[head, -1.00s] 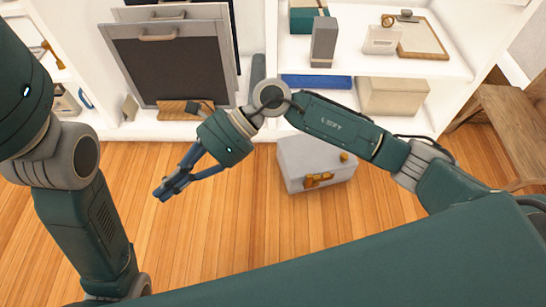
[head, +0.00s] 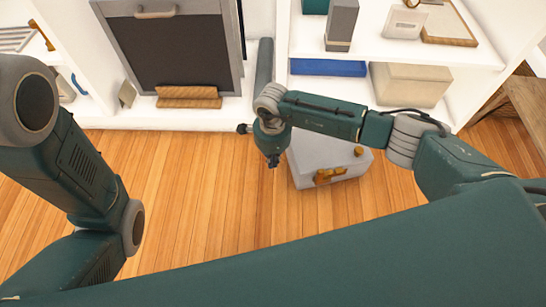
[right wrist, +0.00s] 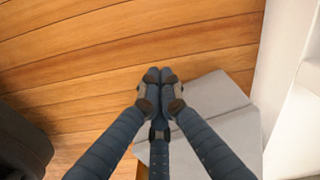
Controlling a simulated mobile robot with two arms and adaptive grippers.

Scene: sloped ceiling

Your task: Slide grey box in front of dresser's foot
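The grey box (head: 312,172) sits on the wooden floor in front of the white shelf unit, with a gold latch and a gold knob on it. My right gripper (head: 272,161) points down at the box's left side. In the right wrist view the gripper's fingers (right wrist: 160,76) are closed together with nothing between them. The grey box (right wrist: 213,100) lies beside and beneath them there; I cannot tell whether they touch it. My left arm shows at the left, but its gripper is out of view. No separate dresser foot can be made out.
The white shelf unit (head: 215,116) runs along the back, with a dark panel (head: 168,52), a blue box (head: 328,67) and a beige box (head: 410,84) on it. A wooden piece of furniture (head: 528,103) stands at the right. The floor (head: 190,200) left of the box is clear.

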